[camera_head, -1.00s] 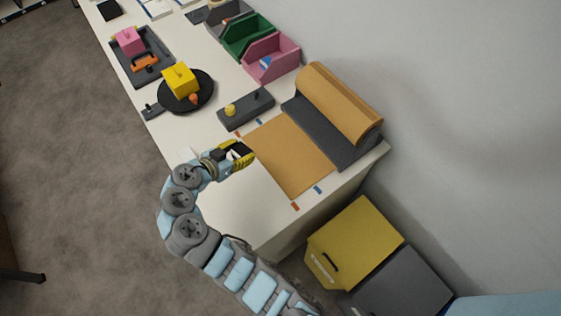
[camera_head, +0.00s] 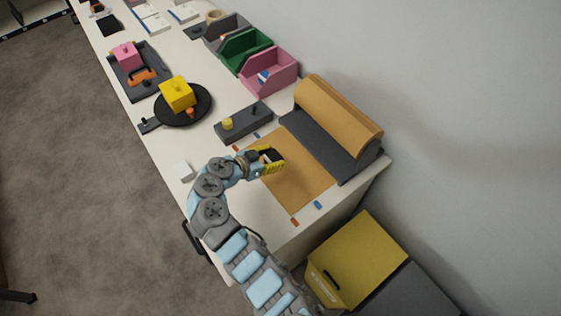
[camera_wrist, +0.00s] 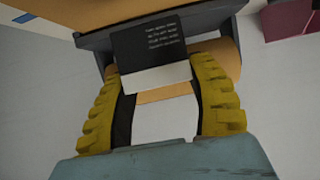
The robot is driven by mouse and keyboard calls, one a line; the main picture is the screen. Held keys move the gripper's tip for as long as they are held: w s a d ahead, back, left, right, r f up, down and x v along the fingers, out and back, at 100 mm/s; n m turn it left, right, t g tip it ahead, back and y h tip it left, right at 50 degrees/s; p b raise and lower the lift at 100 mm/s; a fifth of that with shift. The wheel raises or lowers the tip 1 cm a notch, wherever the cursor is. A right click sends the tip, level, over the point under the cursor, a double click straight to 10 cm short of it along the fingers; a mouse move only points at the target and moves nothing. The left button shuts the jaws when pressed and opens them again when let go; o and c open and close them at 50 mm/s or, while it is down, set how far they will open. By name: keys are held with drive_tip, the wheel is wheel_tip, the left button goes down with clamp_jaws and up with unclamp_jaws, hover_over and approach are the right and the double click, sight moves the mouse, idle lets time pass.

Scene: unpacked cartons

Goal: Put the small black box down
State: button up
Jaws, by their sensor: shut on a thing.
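The small black box (camera_wrist: 150,46) is between the yellow fingers of my gripper (camera_wrist: 160,95) in the wrist view. Its dark face carries several lines of pale print, and a white face shows below it. In the head view my gripper (camera_head: 270,161) is over the sheet of brown paper (camera_head: 293,188) on the table, shut on the box, which is mostly hidden by the fingers there. I cannot tell whether the box touches the paper.
A brown paper roll (camera_head: 338,112) on a dark holder lies behind the sheet. A grey block with a yellow knob (camera_head: 243,122), a round black plate (camera_head: 195,112), and pink (camera_head: 268,72) and green bins stand farther left. A small white box (camera_head: 184,171) sits near the table's front edge.

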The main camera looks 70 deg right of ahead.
sight(280, 158)
drive_tip(key=d+f, duration=0.1)
drive_tip(key=f, duration=0.1)
drive_tip(key=s+d+f, duration=0.1)
drive_tip(key=d+f, duration=0.1)
drive_tip(key=shift+s+d+f, duration=0.1)
drive_tip(key=shift+f, duration=0.1)
drive_tip(key=shift+d+f, duration=0.1)
drive_tip(key=shift+f, duration=1.5)
drive_tip(key=shift+f, duration=0.15)
drive_tip(key=o, duration=0.9)
drive_tip(key=shift+o, duration=0.2)
drive_tip(key=shift+r, duration=0.25)
drive_tip(key=v, duration=1.2)
